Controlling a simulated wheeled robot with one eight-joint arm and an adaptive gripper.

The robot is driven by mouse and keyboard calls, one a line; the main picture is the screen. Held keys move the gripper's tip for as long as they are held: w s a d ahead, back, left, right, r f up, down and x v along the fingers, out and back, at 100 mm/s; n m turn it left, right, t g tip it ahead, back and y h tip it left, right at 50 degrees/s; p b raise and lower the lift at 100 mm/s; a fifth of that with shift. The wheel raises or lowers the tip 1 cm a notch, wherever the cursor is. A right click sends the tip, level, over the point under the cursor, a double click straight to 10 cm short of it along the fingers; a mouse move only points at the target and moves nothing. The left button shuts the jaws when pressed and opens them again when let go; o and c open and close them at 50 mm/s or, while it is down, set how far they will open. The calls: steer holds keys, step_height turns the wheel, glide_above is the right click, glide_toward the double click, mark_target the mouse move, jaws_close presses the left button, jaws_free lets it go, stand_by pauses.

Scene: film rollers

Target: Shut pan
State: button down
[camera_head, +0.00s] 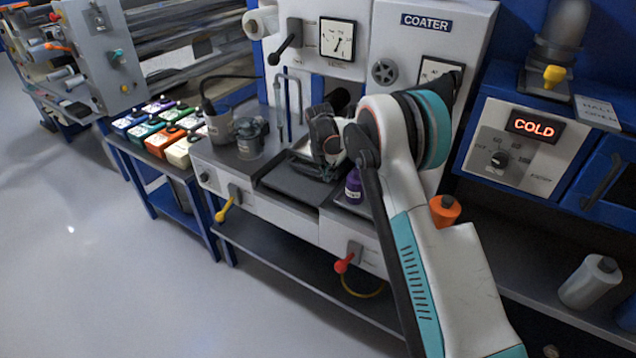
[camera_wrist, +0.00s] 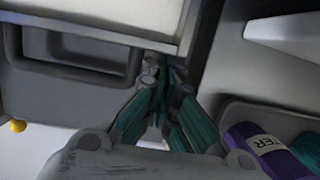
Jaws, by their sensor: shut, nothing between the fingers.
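The pan appears to be the dark flat tray (camera_head: 292,184) set in the top of the coater bench. I cannot tell how far it is open. My gripper (camera_head: 318,170) is low over the pan's back right part, with its fingers partly hidden by its own body. In the wrist view, my gripper (camera_wrist: 167,78) is shut and empty, its fingertips close to the corner of a pale panel. A dark grey rounded frame (camera_wrist: 70,78) lies to the left of the fingertips. I cannot tell whether the fingers touch anything.
Grey cups (camera_head: 250,138) stand left of the pan. An orange-capped container (camera_head: 445,210) is at right.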

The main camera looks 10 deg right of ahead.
steer(key=w+d, duration=0.2)
steer(key=w, duration=0.1)
steer(key=shift+d, duration=0.2)
steer(key=shift+w+d, duration=0.1)
steer(key=shift+w, duration=0.1)
steer(key=shift+d+r, duration=0.1)
